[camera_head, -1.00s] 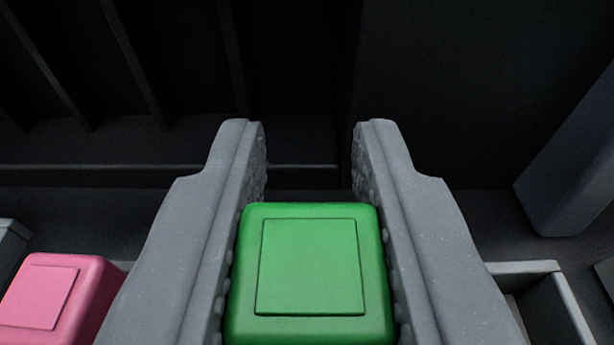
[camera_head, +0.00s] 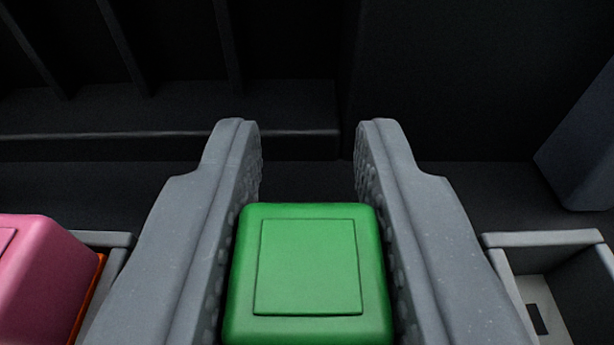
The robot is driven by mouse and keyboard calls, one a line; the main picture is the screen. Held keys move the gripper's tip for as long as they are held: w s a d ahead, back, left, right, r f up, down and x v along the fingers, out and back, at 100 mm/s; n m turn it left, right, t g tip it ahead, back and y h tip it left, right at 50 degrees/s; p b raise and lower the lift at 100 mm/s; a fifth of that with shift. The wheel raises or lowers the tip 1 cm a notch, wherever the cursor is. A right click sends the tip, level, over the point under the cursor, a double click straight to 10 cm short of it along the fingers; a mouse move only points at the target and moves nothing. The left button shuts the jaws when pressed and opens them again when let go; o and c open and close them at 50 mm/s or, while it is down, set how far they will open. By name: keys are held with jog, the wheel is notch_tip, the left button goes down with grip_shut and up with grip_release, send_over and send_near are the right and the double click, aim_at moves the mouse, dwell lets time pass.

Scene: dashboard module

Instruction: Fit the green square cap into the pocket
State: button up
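The green square cap (camera_head: 307,268) is upright between the two fingers of my gripper (camera_head: 308,150), at the bottom middle of the view. It has a raised square panel on top. A grey open-topped pocket (camera_head: 553,238) with a pale floor and a small dark slot shows at the lower right.
A pink cap (camera_head: 45,280) stands at the lower left, with an orange edge beside it and a grey wall (camera_head: 100,239) behind. Dark ribbed panels fill the back. A dark grey block (camera_head: 580,155) stands at the right, behind the pocket.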

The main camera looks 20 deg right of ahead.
jog(key=o, duration=0.4)
jog(key=shift+s+a, duration=0.1)
jog(key=b+v, duration=0.1)
jog(key=v, duration=1.2)
jog(key=shift+s+r, duration=0.1)
jog(key=shift+s, duration=0.15)
